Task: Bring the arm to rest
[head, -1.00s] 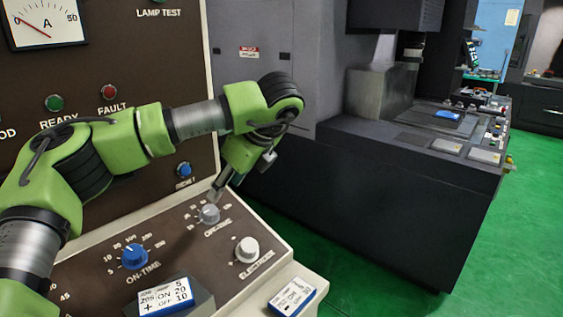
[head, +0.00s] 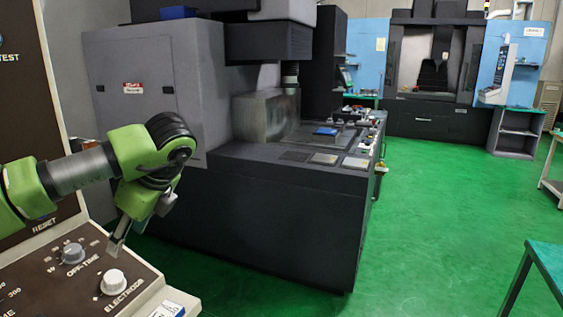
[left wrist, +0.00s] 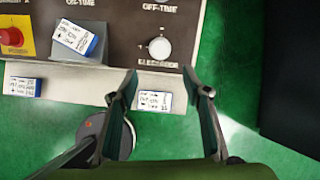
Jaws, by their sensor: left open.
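My green left arm comes in from the left in the head view. Its left gripper (head: 118,240) hangs above the sloped control panel (head: 28,270), near the white ELECTRODE knob (head: 113,282) and the grey OFF-TIME knob (head: 73,253). In the left wrist view the two fingers of the left gripper (left wrist: 168,90) are spread apart with nothing between them. The ELECTRODE knob (left wrist: 159,48) shows beyond the fingertips, apart from them. My right gripper is in neither view now.
Labelled blocks (left wrist: 80,38) lie on the panel and its ledge. A dark machine (head: 270,220) stands to the right of the panel, with open green floor (head: 430,230) beyond. A green table (head: 548,262) is at the right edge.

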